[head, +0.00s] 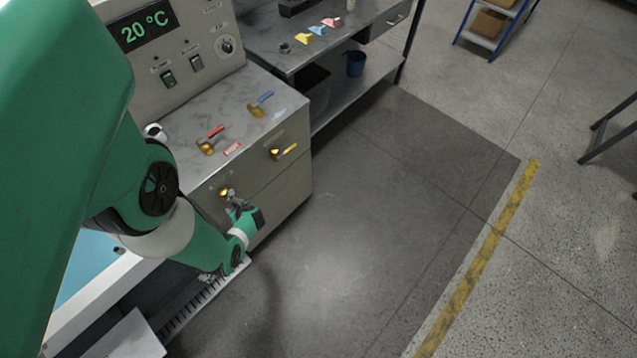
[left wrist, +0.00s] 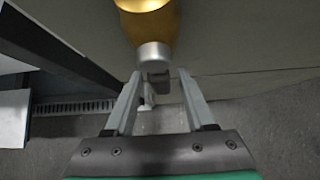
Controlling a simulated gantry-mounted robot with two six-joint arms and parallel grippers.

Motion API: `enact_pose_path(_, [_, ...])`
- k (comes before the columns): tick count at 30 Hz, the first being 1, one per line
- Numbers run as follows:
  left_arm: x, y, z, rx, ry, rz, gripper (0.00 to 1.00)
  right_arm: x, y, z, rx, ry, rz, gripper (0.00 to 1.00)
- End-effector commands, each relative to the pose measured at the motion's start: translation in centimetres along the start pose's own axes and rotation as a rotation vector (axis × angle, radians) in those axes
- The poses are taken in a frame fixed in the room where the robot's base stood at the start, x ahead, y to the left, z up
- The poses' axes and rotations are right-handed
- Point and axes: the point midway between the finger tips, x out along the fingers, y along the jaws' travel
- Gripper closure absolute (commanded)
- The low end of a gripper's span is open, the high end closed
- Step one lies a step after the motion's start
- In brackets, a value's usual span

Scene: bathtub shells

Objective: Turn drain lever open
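A brass valve (head: 225,192) sits low on the cabinet's front face, right at my left gripper (head: 236,205). In the left wrist view its brass body (left wrist: 150,28) fills the top middle, with a grey round end (left wrist: 154,54) pointing toward the fingers. My left gripper (left wrist: 157,76) is open. Its two fingers stand apart below and to either side of the grey end, and a small dark grey part shows between the tips. I cannot tell whether the fingers touch it. The valve's handle is not clear in either view. My right gripper is not in view.
A yellow-handled valve (head: 284,152) is on the front face to the right. Red (head: 210,140) and blue (head: 260,104) levers stand on the cabinet top. A drain grate (head: 200,300) runs along the floor below. Open floor lies to the right.

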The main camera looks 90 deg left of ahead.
Motion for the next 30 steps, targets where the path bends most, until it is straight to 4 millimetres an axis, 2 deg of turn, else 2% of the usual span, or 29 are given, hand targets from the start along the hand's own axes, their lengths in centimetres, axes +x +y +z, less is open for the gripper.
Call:
enact_pose_path(5, [-0.1, 0.0, 0.1, 0.000, 0.000, -0.001, 0.45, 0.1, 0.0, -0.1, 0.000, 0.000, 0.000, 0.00])
enact_pose_path(8, [-1.0, -0.1, 0.2, 0.001, -0.001, -0.003, 0.45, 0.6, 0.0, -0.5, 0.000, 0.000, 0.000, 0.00])
enact_pose_path(16, [-6.4, -0.1, 0.5, 0.008, 0.000, -0.008, 0.45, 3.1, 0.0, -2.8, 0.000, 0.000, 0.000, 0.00])
enact_pose_path(21, [-9.9, -0.1, 0.7, 0.009, 0.000, -0.006, 0.45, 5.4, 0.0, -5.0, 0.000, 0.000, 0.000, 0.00])
enact_pose_path(25, [-10.9, -0.2, 0.5, 0.006, 0.003, -0.002, 0.45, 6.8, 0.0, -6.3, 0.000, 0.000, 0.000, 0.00])
enact_pose_path(30, [-11.6, -0.1, 0.2, 0.003, 0.001, -0.001, 0.45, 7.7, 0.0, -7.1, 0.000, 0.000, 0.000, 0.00])
